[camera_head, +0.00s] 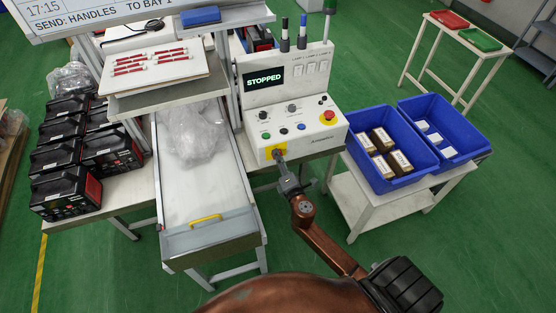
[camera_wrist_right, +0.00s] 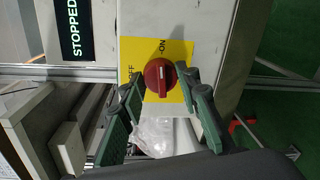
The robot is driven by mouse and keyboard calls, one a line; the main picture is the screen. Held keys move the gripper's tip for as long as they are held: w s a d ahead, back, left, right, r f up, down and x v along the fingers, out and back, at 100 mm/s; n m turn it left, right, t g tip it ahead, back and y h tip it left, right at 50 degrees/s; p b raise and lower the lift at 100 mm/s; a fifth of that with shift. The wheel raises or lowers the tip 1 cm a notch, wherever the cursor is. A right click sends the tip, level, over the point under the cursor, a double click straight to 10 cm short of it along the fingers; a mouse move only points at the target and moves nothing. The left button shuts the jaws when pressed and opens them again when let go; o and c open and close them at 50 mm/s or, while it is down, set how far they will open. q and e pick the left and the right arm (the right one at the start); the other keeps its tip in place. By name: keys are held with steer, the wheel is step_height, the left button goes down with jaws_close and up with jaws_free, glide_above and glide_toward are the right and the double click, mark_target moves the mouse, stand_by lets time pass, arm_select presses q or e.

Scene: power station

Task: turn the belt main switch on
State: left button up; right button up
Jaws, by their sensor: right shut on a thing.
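The belt main switch is a red rotary knob (camera_wrist_right: 159,77) on a yellow plate (camera_wrist_right: 181,55) with OFF and ON labels. In the wrist view a pale line on the knob runs roughly up and down. I cannot tell surely which label it points at. The plate (camera_head: 269,154) sits low on the control box front in the head view; the knob there is mostly hidden by my right gripper (camera_head: 281,162). In the wrist view the fingers of my right gripper (camera_wrist_right: 159,86) stand on either side of the knob, shut on it. My left gripper is not in view.
The control box (camera_head: 258,100) has a display (camera_head: 264,79) reading STOPPED and a red emergency button (camera_head: 328,115). The conveyor (camera_head: 205,195) with a clear bag (camera_head: 188,138) is at left. Blue crates (camera_head: 424,165) with boxes stand right. Green floor is open at lower right.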

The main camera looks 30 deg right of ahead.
steer(key=shift+m, duration=0.8)
steer(key=o, duration=1.2)
steer(key=shift+c, duration=0.2)
steer(key=v, duration=1.2)
steer(key=shift+d, duration=0.15)
